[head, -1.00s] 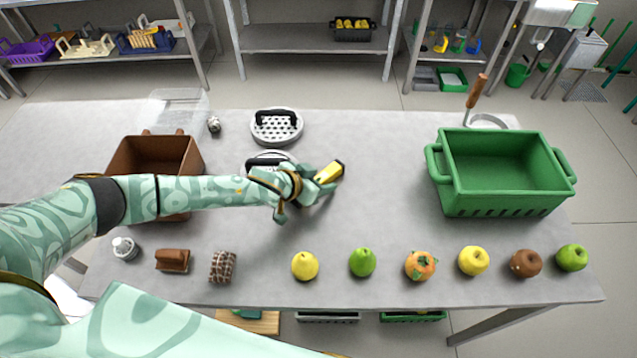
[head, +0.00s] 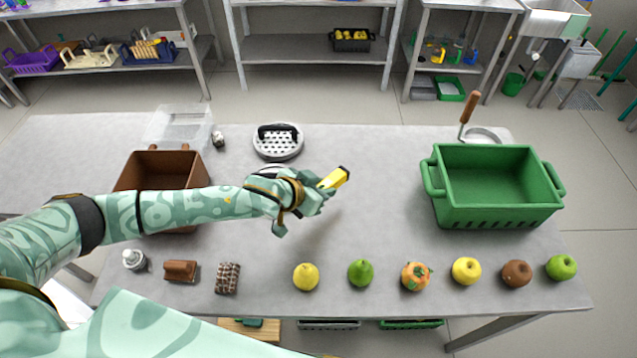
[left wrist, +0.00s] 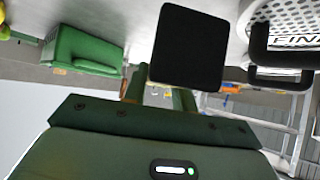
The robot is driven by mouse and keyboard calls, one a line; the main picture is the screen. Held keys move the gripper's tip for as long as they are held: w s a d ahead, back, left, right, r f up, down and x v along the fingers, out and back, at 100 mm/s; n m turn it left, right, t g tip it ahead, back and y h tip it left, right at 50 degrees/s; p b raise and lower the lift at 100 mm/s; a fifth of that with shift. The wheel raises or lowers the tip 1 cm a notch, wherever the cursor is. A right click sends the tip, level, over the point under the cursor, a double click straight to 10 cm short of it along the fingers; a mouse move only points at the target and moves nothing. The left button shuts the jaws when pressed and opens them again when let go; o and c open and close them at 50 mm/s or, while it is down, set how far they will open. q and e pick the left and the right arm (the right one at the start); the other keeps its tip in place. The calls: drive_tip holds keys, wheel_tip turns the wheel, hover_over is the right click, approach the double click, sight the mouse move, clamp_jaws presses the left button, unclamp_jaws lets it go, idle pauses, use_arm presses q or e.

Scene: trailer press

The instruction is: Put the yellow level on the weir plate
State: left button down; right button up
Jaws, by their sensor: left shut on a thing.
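The yellow level (head: 331,181), with a black end, is held in my left gripper (head: 316,190) above the middle of the table. In the left wrist view its square black end (left wrist: 188,47) faces the camera. A round, perforated metal plate with a black handle (head: 290,153) lies on the table behind my gripper. A second round plate is mostly hidden behind my left forearm. Lettering beginning "FIN" shows on a perforated plate (left wrist: 290,14) in the left wrist view. No label tells me which is the weir plate. My right gripper is out of view.
A brown crate (head: 133,172) stands left, partly behind my arm. A green crate (head: 497,214) stands right, with a wooden-handled tool behind it. Several fruits and a brown press block (head: 181,271) line the front edge. The table between gripper and green crate is clear.

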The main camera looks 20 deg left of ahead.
use_arm(q)
drive_tip(key=s+d+r+p, duration=0.2)
drive_tip(key=s+d+r, duration=0.25)
drive_tip(key=s, duration=0.45)
drive_tip(key=w+a+r+n+y+b, duration=0.1)
drive_tip(key=a+r+n+y+b, duration=0.1)
drive_tip(key=a+r, duration=0.4)
drive_tip(key=w+a+r+n+t+y+b, duration=0.1)
drive_tip(key=w+a+r+n+y+b, duration=0.1)
drive_tip(key=a+r, duration=0.4)
drive_tip(key=n+y+b, duration=0.1)
drive_tip(key=b, duration=0.1)
drive_tip(key=shift+w+r+n+b, duration=0.2)
drive_tip(key=shift+n+b, duration=0.1)
drive_tip(key=shift+n, duration=0.1)
drive_tip(key=shift+s, duration=0.15)
